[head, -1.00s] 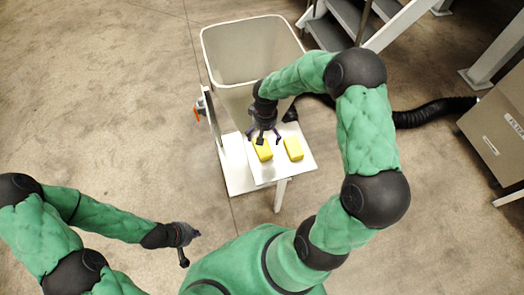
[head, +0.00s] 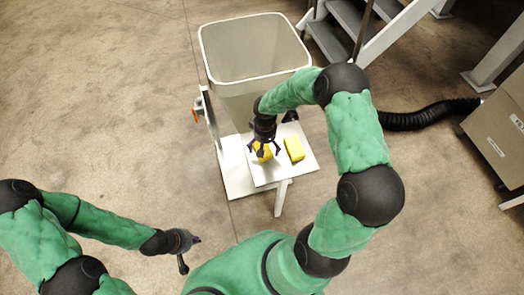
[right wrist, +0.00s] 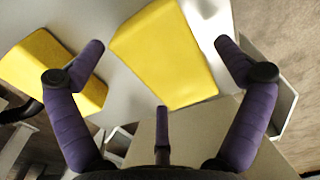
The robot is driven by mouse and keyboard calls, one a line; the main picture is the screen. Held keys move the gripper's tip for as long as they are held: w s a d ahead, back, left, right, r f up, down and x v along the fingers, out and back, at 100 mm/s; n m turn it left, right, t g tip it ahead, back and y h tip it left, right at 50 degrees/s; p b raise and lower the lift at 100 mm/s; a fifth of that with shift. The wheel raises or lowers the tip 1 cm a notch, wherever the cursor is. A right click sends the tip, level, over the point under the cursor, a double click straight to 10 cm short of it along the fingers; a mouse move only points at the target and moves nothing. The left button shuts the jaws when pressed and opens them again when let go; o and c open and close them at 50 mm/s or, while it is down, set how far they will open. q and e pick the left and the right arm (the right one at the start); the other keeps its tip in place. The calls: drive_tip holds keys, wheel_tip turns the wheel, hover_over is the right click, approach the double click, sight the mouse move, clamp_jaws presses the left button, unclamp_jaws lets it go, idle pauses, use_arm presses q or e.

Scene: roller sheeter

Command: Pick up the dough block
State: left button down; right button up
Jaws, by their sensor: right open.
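Two yellow dough blocks lie on the white table top (head: 270,175). The left dough block (head: 258,157) is partly hidden under my right gripper (head: 264,149); the other dough block (head: 294,149) lies to its right. In the right wrist view the nearer dough block (right wrist: 165,58) is ahead of the open, empty fingers, roughly centred between them. The other block (right wrist: 50,72) is at the left there, partly behind a finger. Whether any finger touches a block cannot be told. My left gripper (head: 190,252) hangs low over the floor, away from the table.
A large grey open bin (head: 255,50) stands directly behind the blocks. An orange-handled part (head: 196,110) is at its left. Metal stairs (head: 340,35) and a black hose (head: 430,114) lie to the right, with a grey cabinet (head: 500,135). The floor at left is clear.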

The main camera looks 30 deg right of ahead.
sight(266, 151)
drive_tip(key=shift+f, duration=0.4)
drive_tip(key=c, duration=1.3)
drive_tip(key=shift+r, duration=0.2)
drive_tip(key=shift+r+p, duration=0.6)
drive_tip(key=shift+r, duration=0.1)
drive_tip(key=r, duration=0.1)
drive_tip(key=p, duration=0.1)
drive_tip(key=r, duration=0.1)
drive_tip(key=shift+s+d+r, duration=0.15)
drive_tip(key=shift+s+r, duration=0.1)
drive_tip(key=shift+r, duration=0.1)
drive_tip(key=s+d+r+p, duration=0.4)
drive_tip(key=s+r, duration=0.4)
drive_tip(key=s, duration=0.4)
drive_tip(key=shift+s+r+p, duration=0.35)
drive_tip(key=shift+s+p, duration=0.05)
drive_tip(key=shift+p, duration=0.35)
